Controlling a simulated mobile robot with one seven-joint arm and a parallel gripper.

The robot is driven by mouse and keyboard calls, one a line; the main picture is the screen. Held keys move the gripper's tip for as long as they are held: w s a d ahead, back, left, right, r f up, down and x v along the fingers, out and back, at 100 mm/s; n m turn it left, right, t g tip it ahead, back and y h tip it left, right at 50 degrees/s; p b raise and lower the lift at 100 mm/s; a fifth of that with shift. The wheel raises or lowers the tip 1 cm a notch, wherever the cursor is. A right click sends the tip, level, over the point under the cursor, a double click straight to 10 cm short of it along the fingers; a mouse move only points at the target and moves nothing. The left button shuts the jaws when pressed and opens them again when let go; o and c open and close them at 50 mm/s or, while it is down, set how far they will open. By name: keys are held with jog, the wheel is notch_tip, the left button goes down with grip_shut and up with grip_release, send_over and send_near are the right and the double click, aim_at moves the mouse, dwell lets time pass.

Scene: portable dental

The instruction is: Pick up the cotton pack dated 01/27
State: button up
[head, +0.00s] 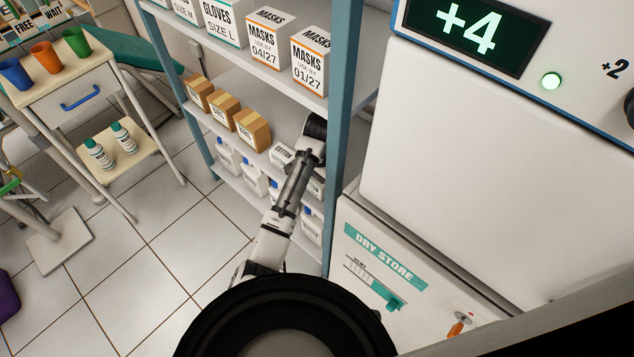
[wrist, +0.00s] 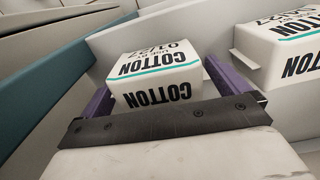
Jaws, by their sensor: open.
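The cotton pack dated 01/27 (wrist: 155,72) is a white box with a teal stripe and black lettering, in the middle of the wrist view. My gripper (wrist: 158,78) is open, with one purple finger at the left of this pack and one at its right. The pack lies between the fingers; I cannot tell whether either touches it. A second white cotton pack (wrist: 285,50) stands to the right, its date only partly readable. In the head view a cotton pack (head: 281,156) shows on the shelf beside my arm, which hides part of that area and my fingers.
The blue-framed shelf unit (head: 340,100) has a post close to my arm. Brown boxes (head: 252,130) stand left on the same shelf, mask boxes (head: 310,62) above, white bottles (head: 254,178) below. The dry store cabinet (head: 385,265) is at right.

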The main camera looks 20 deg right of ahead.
jog(key=c, duration=1.1)
jog(key=shift+o, duration=0.2)
jog(key=shift+r, duration=0.1)
